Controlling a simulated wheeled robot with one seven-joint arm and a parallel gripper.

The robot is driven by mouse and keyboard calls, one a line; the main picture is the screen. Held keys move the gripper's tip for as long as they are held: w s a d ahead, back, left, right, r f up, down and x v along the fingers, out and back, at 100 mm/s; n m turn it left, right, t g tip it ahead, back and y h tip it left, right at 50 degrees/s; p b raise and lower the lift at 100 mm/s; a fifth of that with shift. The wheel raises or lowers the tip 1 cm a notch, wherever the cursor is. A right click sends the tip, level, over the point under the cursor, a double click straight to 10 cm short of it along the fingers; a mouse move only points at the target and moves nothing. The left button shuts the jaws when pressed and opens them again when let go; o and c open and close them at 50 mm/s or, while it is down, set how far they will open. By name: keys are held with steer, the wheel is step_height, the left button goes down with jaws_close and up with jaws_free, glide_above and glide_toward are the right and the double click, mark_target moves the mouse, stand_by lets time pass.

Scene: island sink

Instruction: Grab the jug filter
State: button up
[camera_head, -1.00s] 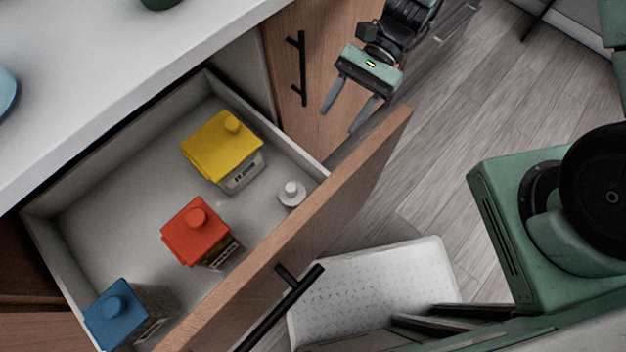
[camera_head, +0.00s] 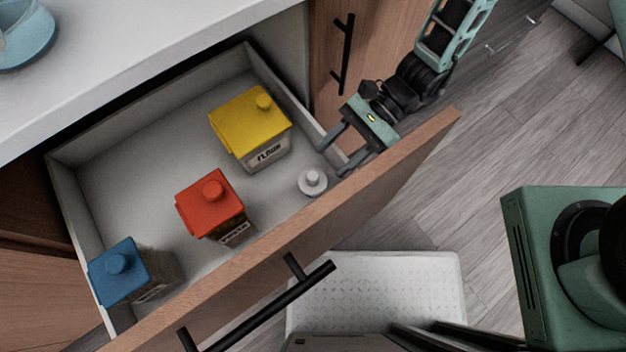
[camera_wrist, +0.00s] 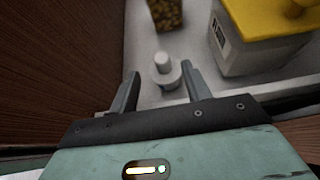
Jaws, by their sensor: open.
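The jug filter appears to be the small white round piece with a knob (camera_head: 312,182), standing on the drawer floor near the front panel. It also shows in the wrist view (camera_wrist: 164,72), ahead of and between my fingertips. My gripper (camera_head: 333,158) is open and empty, at the drawer's right end just beyond the white piece. In the wrist view my two fingers (camera_wrist: 161,78) stand apart, one on each side of the white piece, and I cannot tell that either touches it.
The open drawer (camera_head: 110,160) also holds a yellow-lidded flour box (camera_head: 250,125), a red-lidded box (camera_head: 212,205) and a blue-lidded box (camera_head: 120,272). Its wooden front panel (camera_head: 400,165) is close beside my gripper. A glass jug (camera_head: 25,35) stands on the white counter (camera_head: 150,45).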

mark_target(315, 173)
steer(key=x, duration=0.5)
steer(key=shift+a, duration=0.1)
jaws_close()
